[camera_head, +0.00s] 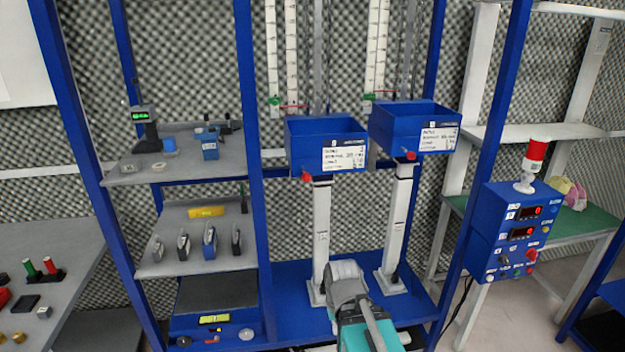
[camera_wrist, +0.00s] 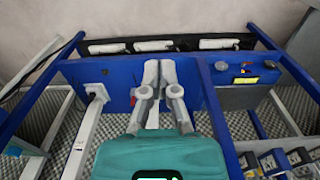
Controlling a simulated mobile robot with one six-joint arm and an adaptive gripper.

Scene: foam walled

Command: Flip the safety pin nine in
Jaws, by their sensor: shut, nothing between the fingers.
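Two blue open boxes sit on white posts in the head view, a left box (camera_head: 327,140) and a right box (camera_head: 414,128). Each has a white label on its front, too small for me to read its number. A small red piece (camera_head: 306,177) shows low on the left box's front, and another red piece (camera_head: 411,155) on the right one's. I cannot tell which is safety pin nine. My gripper (camera_wrist: 159,68) is shut and empty. In the head view its grey and teal parts (camera_head: 345,275) are low, below the boxes and apart from both red pieces.
White posts (camera_head: 321,235) and (camera_head: 397,225) rise from the blue base. Blue frame uprights (camera_head: 250,150) stand left and right. Shelves with tools (camera_head: 195,215) are at the left. A blue control box (camera_head: 515,235) with a red lamp is at the right.

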